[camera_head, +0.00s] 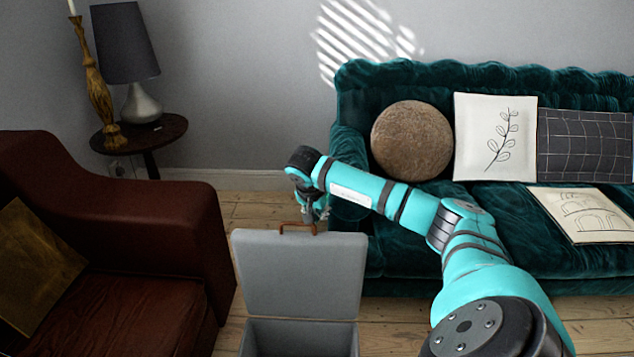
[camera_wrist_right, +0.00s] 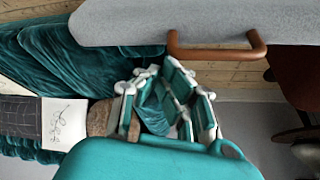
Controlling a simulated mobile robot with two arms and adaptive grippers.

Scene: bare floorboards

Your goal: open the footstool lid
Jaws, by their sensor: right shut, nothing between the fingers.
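The grey footstool (camera_head: 252,338) stands on the floorboards at the bottom centre of the head view. Its lid (camera_head: 300,275) is raised upright at the back, and the dark inside of the box shows below it. A copper-brown handle (camera_head: 298,226) sits on the lid's top edge; in the right wrist view the handle (camera_wrist_right: 216,52) runs along the edge of the lid (camera_wrist_right: 200,22). My right gripper (camera_head: 314,214) is just behind and above the handle, shut and empty. In the right wrist view its fingers (camera_wrist_right: 168,95) are apart from the handle. My left gripper is not in view.
A dark green sofa (camera_head: 400,240) with cushions stands behind and right of the footstool. A brown leather armchair (camera_head: 190,215) is close on the left. A round side table (camera_head: 165,133) with a lamp (camera_head: 125,45) and a candlestick (camera_head: 93,85) stands at the back left.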

